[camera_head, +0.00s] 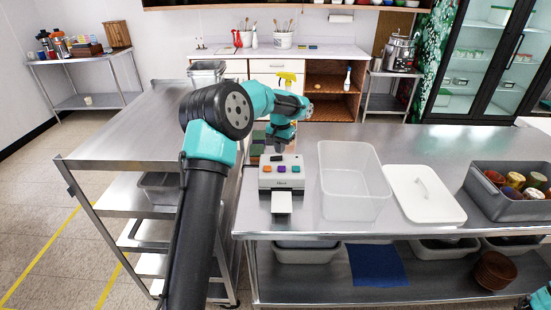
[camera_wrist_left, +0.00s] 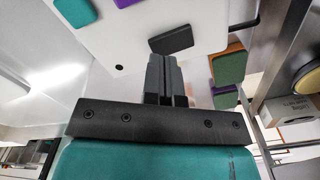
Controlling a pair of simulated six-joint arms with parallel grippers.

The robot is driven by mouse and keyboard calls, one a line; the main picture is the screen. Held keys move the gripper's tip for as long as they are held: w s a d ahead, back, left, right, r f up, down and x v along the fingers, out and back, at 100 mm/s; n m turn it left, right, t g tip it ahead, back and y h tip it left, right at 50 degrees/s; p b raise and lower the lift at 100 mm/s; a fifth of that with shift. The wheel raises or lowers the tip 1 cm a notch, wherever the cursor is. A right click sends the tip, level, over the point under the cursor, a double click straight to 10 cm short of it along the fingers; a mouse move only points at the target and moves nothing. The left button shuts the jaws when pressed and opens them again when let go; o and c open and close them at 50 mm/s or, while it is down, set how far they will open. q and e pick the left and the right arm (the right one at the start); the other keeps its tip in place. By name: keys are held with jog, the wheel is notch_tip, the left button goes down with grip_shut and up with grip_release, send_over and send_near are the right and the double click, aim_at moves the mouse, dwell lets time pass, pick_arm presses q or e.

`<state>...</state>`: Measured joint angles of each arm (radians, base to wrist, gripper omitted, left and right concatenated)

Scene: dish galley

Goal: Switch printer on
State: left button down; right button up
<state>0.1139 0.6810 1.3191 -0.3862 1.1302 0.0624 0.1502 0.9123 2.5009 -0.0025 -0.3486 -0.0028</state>
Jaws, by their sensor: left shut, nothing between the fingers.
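The printer (camera_head: 296,182) is a small pale box on the steel counter, with orange, purple and blue-green buttons and a white slip at its front. A dark key (camera_head: 277,158) sits at its back edge. In the left wrist view the white printer body (camera_wrist_left: 120,45) shows the dark key (camera_wrist_left: 171,39) close up. My left gripper (camera_head: 279,147) is above the printer's back edge, pointing down. In the left wrist view its fingers (camera_wrist_left: 164,60) are shut and empty, with their tips beside the dark key; I cannot tell whether they touch it.
A clear bin (camera_head: 352,194) and a white lid (camera_head: 424,194) lie right of the printer. A grey crate of jars (camera_head: 512,205) stands further right. Green-and-orange sponges (camera_wrist_left: 228,65) are near the gripper. Part of my right arm shows at the bottom right corner.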

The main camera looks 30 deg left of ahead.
aim_at(280, 157)
pick_arm(q)
jog(key=shift+f, duration=1.3)
dwell(1.4)
jog(key=shift+r, duration=3.5)
